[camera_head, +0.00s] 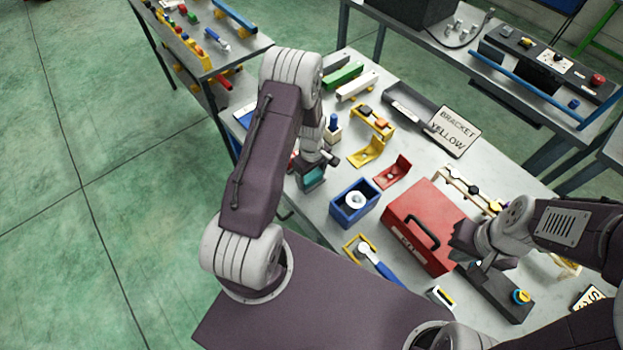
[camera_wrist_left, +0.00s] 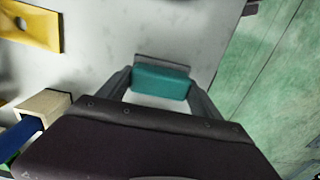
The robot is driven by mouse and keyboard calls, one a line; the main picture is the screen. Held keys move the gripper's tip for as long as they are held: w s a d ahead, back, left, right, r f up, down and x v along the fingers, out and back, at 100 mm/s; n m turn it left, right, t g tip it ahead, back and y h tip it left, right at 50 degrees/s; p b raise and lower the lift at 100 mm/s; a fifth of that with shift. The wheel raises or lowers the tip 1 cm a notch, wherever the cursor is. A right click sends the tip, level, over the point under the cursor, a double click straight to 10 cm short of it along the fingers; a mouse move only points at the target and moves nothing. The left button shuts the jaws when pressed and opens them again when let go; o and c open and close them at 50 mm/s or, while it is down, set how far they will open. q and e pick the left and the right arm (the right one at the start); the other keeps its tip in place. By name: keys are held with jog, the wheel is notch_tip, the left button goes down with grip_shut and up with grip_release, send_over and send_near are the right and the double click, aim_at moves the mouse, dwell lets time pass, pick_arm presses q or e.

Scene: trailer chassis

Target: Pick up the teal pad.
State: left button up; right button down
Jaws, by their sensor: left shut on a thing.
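The teal pad (camera_wrist_left: 160,82) is a small block between the two fingers of my left gripper (camera_wrist_left: 160,88) in the left wrist view. A dark grey strip shows along its far edge. In the head view the teal pad (camera_head: 313,175) shows at the tip of my left gripper (camera_head: 311,180), at the left edge of the table. The gripper is shut on the pad. I cannot tell whether the pad touches the table. My right gripper (camera_head: 472,243) is at the right, by the red toolbox. Its fingers are too unclear to tell their state.
A blue bin (camera_head: 354,204) and the red toolbox (camera_head: 420,228) stand right of the left gripper. Yellow (camera_head: 367,152) and red (camera_head: 392,172) brackets lie behind. A sign (camera_head: 455,131) reads "BRACKET YELLOW". Open floor lies left of the table.

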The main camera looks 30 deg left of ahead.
aim_at(313, 175)
pick_arm(q)
jog(key=shift+w, duration=0.1)
jog(key=shift+w+r, duration=0.1)
jog(key=shift+r, duration=0.5)
notch_tip(313, 175, up, 3)
jog(key=shift+d+b, duration=0.15)
jog(key=shift+b, duration=0.65)
jog(key=s+d+r+b, duration=0.1)
jog(key=d+r+b, duration=0.1)
jog(key=d+r, duration=0.4)
jog(key=d, duration=0.5)
jog(key=shift+s+d+r, duration=0.15)
jog(key=shift+s+r, duration=0.2)
jog(key=shift+r, duration=0.05)
